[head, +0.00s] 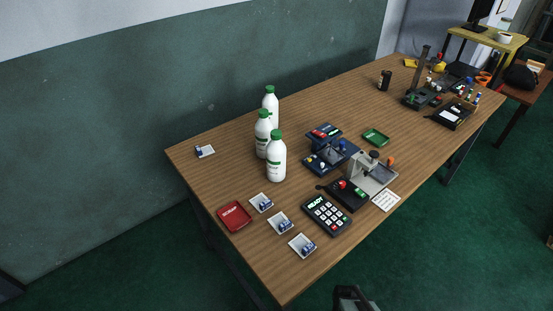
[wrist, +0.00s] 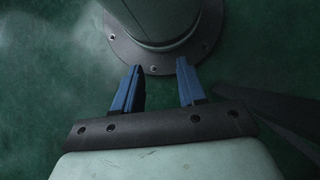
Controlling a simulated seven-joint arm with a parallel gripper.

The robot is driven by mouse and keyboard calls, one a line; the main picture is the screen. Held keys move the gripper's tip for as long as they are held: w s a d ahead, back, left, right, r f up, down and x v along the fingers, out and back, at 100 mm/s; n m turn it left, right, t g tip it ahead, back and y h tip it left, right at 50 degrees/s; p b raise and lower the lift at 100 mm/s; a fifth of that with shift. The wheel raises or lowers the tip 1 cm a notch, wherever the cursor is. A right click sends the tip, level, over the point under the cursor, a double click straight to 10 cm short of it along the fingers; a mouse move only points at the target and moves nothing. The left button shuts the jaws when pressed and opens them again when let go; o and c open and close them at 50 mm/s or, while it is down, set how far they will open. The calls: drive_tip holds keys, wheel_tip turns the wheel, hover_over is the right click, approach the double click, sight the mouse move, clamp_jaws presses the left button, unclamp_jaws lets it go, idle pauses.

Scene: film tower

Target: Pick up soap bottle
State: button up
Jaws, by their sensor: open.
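Three white bottles with green caps stand upright in a close group on the wooden table. The nearest bottle (head: 276,160) partly covers the middle bottle (head: 262,137), and the far bottle (head: 271,103) stands behind them. Their labels are too small to read, so I cannot tell which is the soap bottle. My gripper (wrist: 158,82) shows two blue fingers, apart and empty, above the green floor in the wrist view. In the head view only a dark part of my arm shows at the bottom edge, off the table's front side. No bottle shows in the wrist view.
The wooden table (head: 330,98) also bears a red tray (head: 234,216), small white trays with blue items (head: 281,223), a keypad (head: 326,215), blue and grey devices (head: 372,174) and a green tray (head: 376,137). A green wall runs behind.

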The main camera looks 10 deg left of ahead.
drive_tip(key=o, duration=1.1)
